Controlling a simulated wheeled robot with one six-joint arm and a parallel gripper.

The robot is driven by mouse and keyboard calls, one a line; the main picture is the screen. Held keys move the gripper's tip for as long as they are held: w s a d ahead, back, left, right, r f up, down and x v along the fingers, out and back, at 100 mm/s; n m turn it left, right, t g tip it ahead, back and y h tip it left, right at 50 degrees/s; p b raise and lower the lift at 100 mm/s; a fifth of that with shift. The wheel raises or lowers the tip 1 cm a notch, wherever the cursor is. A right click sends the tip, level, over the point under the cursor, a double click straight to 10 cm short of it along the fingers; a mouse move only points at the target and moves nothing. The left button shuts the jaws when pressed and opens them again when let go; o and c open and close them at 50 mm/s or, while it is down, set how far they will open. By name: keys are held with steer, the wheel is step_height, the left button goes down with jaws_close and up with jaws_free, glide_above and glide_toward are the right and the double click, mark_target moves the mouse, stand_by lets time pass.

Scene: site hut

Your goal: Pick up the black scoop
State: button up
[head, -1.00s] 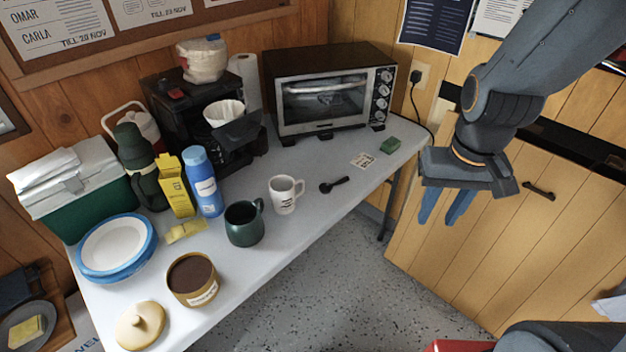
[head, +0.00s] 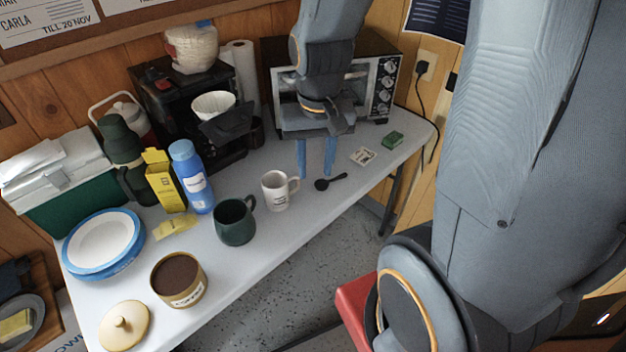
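The black scoop (head: 324,184) lies on the white table near its front edge, to the right of a white mug. Its round bowl is at the left and its handle points right and slightly back. My gripper (head: 316,174) points down over the table, with its two blue fingers apart and nothing between them. The fingertips appear just above or behind the scoop; the exact gap cannot be told from this view. The scoop is not held.
A white mug (head: 277,191) stands close left of the scoop, with a green mug (head: 235,223) beyond it. A toaster oven (head: 379,88) is behind my gripper. A card (head: 362,156) and a green sponge (head: 393,140) lie to the right.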

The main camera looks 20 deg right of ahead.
steer(key=w+d+f+m+b, duration=0.2)
steer(key=w+d+f+m, duration=0.2)
steer(key=w+d+m, duration=0.15)
steer(key=m+g+b, duration=0.1)
steer(key=m, duration=0.6)
glide_toward(336, 177)
steer(key=shift+a+f, duration=0.1)
steer(key=shift+a, duration=0.15)
steer(key=shift+w+d+f+m, duration=0.1)
steer(key=shift+d+f+m, duration=0.15)
steer(key=shift+f, duration=0.35)
steer(key=shift+f+p, duration=0.8)
steer(key=shift+f, duration=2.65)
jaws_close()
